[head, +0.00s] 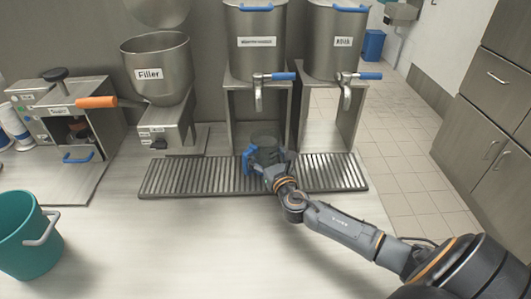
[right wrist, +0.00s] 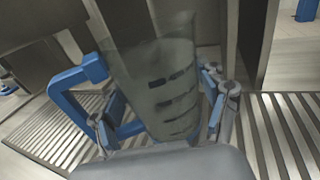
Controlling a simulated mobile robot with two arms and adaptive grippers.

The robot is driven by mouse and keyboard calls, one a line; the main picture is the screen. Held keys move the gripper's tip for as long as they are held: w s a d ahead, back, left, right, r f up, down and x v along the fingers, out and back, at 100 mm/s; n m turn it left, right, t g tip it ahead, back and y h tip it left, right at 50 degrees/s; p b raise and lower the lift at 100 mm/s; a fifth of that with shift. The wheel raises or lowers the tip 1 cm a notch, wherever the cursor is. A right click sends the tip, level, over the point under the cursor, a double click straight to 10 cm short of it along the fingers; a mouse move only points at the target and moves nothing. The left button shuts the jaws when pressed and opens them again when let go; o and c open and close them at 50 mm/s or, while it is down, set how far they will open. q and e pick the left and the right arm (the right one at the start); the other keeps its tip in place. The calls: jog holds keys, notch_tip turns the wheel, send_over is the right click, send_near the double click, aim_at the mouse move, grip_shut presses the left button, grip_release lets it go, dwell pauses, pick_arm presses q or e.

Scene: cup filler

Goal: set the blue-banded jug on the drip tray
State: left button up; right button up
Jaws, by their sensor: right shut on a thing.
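The jug (head: 265,143) is grey and see-through, over the middle of the drip tray (head: 335,172), in front of the middle dispenser. The right wrist view shows the jug (right wrist: 160,85) close up, with dark level marks and a blue handle at its left. My right gripper (head: 267,161) is shut on the jug's body, with its fingers on either side in the right wrist view (right wrist: 160,108). The jug's base is hidden, so I cannot tell whether it touches the slats. My left gripper is not in view.
Two steel dispensers with blue-handled taps (head: 258,92) (head: 346,92) stand behind the tray. A teal jug (head: 25,240) stands at the left. The counter in front is clear.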

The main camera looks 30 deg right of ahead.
jog(key=o, duration=1.5)
jog(key=shift+f, duration=0.1)
jog(key=shift+r, duration=0.25)
jog(key=b+v, duration=0.1)
jog(key=v, duration=1.1)
jog(key=shift+f, duration=0.1)
